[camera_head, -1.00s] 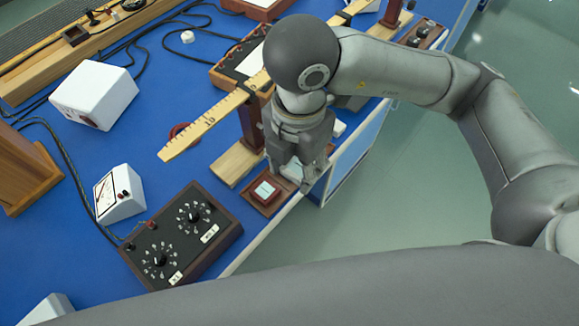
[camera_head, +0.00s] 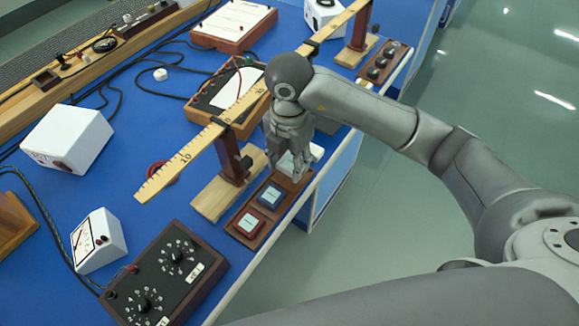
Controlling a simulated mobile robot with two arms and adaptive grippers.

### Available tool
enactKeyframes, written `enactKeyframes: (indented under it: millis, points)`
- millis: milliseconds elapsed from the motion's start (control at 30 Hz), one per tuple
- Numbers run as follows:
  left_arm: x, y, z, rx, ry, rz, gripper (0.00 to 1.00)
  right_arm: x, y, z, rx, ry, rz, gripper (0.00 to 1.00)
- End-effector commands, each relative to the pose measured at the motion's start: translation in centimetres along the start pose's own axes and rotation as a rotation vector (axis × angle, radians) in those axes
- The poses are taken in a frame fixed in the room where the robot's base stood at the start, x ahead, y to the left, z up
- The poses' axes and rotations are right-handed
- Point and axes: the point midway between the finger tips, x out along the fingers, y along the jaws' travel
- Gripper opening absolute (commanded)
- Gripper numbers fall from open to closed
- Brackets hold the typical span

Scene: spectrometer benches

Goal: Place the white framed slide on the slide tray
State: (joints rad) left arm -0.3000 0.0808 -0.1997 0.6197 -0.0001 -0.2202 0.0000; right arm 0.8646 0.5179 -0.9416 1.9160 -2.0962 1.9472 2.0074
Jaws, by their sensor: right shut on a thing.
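The slide tray (camera_head: 232,229) is a narrow wooden holder along the front edge of the blue bench. A red framed slide (camera_head: 248,223) lies at its near end and a blue framed slide (camera_head: 270,196) beside it. My right gripper (camera_head: 290,172) points down over the far end of the tray, past the blue slide. It is shut on the white framed slide (camera_head: 288,163), which shows partly between the fingers. I cannot tell whether the white slide touches the tray. My left gripper is not in view.
A post with a yellow ruler (camera_head: 190,150) stands on a wooden foot (camera_head: 216,196) just left of the tray. A black dial box (camera_head: 163,275) is at the near end. Another white object (camera_head: 317,152) is partly hidden behind the gripper. Green floor lies right of the bench.

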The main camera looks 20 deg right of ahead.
Motion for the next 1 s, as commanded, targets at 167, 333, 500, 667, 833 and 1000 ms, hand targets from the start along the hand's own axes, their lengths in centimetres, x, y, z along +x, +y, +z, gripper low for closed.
enactKeyframes:
  millis: [167, 333, 500, 667, 833, 1000]
  points:
    - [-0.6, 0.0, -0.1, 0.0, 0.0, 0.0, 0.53, 2.4, 0.1, 0.6, 0.0, 0.0, -0.006, 0.21]
    - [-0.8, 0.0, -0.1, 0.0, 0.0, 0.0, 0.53, 3.8, 0.2, 0.6, 0.0, -0.001, -0.001, 0.21]
    - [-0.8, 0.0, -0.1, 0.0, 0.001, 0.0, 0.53, 3.8, 0.2, 0.6, 0.0, -0.001, 0.0, 0.21]
    - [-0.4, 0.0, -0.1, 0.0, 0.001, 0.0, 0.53, 4.2, 0.2, 0.6, 0.0, -0.001, 0.0, 0.21]
    - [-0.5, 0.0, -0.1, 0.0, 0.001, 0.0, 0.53, 4.2, 0.2, 0.6, 0.0, -0.001, -0.001, 0.62]
    - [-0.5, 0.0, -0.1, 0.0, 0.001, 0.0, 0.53, 4.1, 0.2, 0.6, 0.0, -0.001, -0.001, 0.66]
